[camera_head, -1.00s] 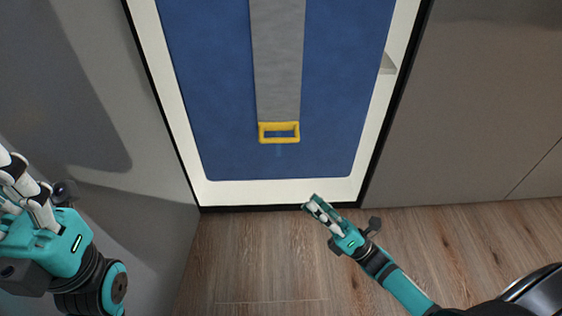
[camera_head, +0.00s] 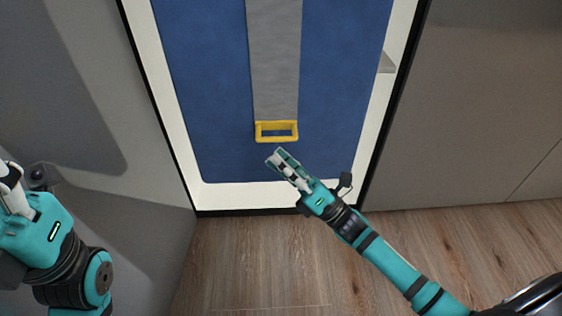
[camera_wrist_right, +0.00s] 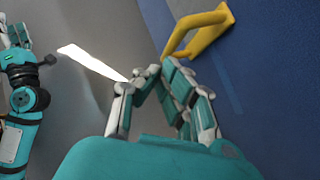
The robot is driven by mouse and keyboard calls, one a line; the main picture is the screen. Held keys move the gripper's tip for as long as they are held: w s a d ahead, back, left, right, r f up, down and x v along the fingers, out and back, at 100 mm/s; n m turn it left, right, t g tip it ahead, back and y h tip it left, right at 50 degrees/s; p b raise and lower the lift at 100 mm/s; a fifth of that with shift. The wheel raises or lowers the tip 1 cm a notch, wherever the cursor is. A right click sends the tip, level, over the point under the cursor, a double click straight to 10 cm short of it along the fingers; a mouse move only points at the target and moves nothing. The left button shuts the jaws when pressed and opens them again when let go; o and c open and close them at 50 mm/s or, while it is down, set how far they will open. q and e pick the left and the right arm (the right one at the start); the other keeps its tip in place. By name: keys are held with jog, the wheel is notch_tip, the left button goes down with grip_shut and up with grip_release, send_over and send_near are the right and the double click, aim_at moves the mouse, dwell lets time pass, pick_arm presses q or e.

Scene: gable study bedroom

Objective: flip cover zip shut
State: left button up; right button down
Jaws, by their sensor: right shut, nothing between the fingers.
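A blue panel (camera_head: 215,120) in a white frame stands before me, with a wide grey strip (camera_head: 275,60) running down its middle. A yellow rectangular pull ring (camera_head: 277,140) hangs at the strip's lower end. My right gripper (camera_head: 277,157) is just below the pull ring in the head view, shut and empty. In the right wrist view the pull ring (camera_wrist_right: 201,30) is beyond the fingertips (camera_wrist_right: 157,75), apart from them as far as I can tell. My left gripper (camera_head: 12,185) is at the left edge, partly cut off; its fingertips do not show clearly.
A grey wall (camera_head: 85,90) stands on the left and a grey-brown cabinet front (camera_head: 490,110) on the right. A small grey ledge (camera_head: 387,64) sits at the frame's right side. The wooden floor (camera_head: 250,260) below is clear.

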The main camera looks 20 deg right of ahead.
jog(key=shift+w+r, duration=0.15)
jog(key=shift+r, duration=0.15)
